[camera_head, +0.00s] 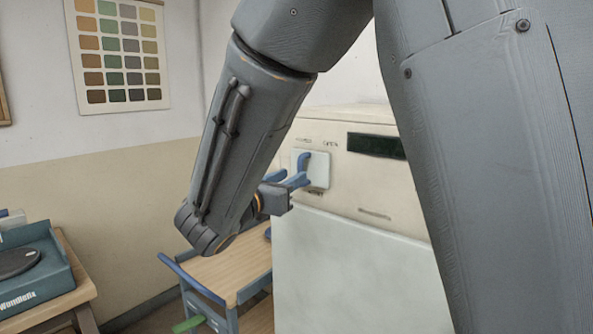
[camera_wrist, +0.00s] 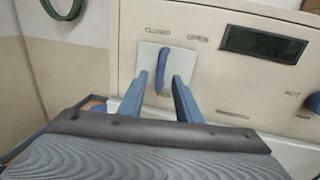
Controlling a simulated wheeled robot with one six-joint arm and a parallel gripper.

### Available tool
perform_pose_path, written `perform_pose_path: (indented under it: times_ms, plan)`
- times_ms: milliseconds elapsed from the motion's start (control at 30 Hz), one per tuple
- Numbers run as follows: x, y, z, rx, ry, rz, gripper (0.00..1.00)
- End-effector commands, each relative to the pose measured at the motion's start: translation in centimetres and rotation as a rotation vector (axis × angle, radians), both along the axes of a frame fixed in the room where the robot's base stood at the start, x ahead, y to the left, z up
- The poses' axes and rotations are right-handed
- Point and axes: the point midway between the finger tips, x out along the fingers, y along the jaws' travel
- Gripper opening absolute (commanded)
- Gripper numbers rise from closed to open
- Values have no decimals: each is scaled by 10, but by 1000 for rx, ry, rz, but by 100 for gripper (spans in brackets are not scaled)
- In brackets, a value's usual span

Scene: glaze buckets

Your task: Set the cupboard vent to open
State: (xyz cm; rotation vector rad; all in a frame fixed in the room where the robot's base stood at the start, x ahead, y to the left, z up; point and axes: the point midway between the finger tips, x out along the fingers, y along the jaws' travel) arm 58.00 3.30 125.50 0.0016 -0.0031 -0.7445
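The cupboard vent control is a blue lever (camera_wrist: 163,66) on a white square plate (camera_wrist: 149,57). It stands nearly upright, its top end below the word CLOSED and left of the word OPEN. The lever (camera_head: 305,160) and plate (camera_head: 322,171) also show in the head view. My gripper (camera_wrist: 159,80) is open, with one blue finger on each side of the lever's lower part. Whether a finger touches the lever cannot be told. In the head view my gripper (camera_head: 301,180) is right at the plate, and my arm hides part of the cupboard front.
The cream cupboard (camera_head: 350,255) has a dark display (camera_wrist: 263,44) right of the lever and a dark knob (camera_wrist: 313,102) at the far right. A wooden-topped cart (camera_head: 228,272) stands left of it. A blue device (camera_head: 38,275) sits on a table further left.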

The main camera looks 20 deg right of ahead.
Motion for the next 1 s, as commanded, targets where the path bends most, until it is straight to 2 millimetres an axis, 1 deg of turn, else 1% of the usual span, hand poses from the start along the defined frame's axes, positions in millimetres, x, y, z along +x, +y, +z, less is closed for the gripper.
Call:
perform_pose_path:
  times_ms: [33,100,233,400,633,767,800,833,1000]
  plan:
    - [6,-7,2,0,1,-5,31]
    - [13,-14,1,0,1,-5,31]
    - [23,-23,1,2,1,-3,31]
    - [29,-28,0,2,1,-2,31]
    - [29,-28,0,2,1,-1,31]
    - [29,-28,0,2,1,-1,9]
    - [29,-28,0,2,1,-1,2]
    - [29,-28,0,2,1,-1,0]
    - [29,-28,0,2,1,-1,0]
